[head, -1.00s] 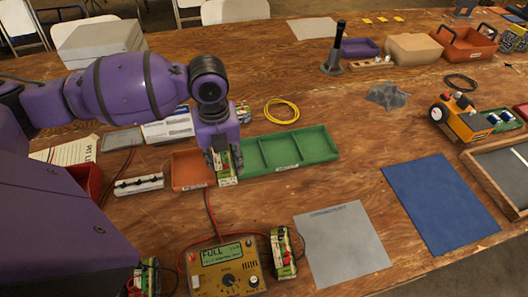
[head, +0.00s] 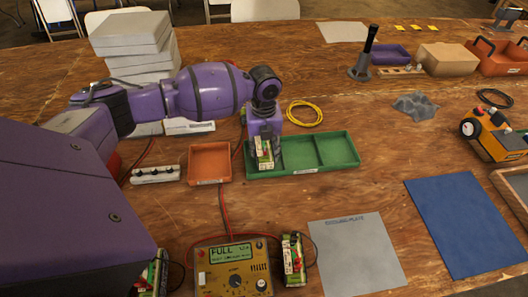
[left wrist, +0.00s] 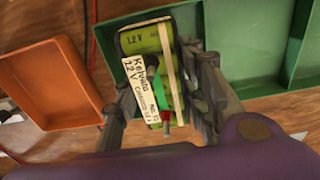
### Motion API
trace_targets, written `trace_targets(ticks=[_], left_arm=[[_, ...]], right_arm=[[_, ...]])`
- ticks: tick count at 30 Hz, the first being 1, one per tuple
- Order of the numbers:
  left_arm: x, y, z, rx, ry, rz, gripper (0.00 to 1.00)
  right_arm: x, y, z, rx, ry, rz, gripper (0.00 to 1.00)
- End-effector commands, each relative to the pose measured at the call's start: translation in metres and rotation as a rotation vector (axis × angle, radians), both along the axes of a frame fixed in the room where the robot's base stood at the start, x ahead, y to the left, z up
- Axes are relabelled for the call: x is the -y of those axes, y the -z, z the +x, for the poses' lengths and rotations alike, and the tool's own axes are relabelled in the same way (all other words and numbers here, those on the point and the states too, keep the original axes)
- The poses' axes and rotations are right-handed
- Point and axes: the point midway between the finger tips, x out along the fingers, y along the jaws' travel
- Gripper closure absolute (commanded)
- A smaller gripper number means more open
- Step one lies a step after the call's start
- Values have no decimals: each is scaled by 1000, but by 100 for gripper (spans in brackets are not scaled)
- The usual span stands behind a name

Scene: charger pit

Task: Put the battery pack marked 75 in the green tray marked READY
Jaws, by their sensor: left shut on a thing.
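My left gripper (head: 264,160) is shut on a green battery pack (head: 264,152) with a white label. It holds the pack over the left end of the green tray (head: 339,168). The left wrist view shows the pack (left wrist: 165,42) between the fingers of the gripper (left wrist: 163,108), overlapping the left compartment of the tray (left wrist: 237,50). The label's small number is hard to read. The tray has dividers, and its front label is too small to read. My right gripper is not in view.
An orange tray (head: 209,163) stands just left of the green tray. In front are a yellow charger (head: 233,268) reading FULL and another battery pack (head: 293,260). A grey sheet (head: 358,252) and blue mat (head: 464,222) lie right. A yellow cable coil (head: 304,113) lies behind.

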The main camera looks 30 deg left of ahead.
Motion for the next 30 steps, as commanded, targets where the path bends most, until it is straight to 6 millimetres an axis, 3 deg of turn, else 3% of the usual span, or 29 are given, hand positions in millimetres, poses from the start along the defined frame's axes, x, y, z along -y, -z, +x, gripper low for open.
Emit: trace_targets(ticks=[4,15,16,20,30], left_arm=[[0,16,0,1,-1,0,100],[0,20,0,3,0,0,100],[0,22,-1,0,0,0,60],[0,21,-1,1,0,1,43],[0,19,-1,1,0,1,43]], right_arm=[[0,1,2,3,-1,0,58],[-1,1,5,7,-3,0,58],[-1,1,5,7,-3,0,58],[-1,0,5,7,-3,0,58],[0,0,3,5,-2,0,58]])
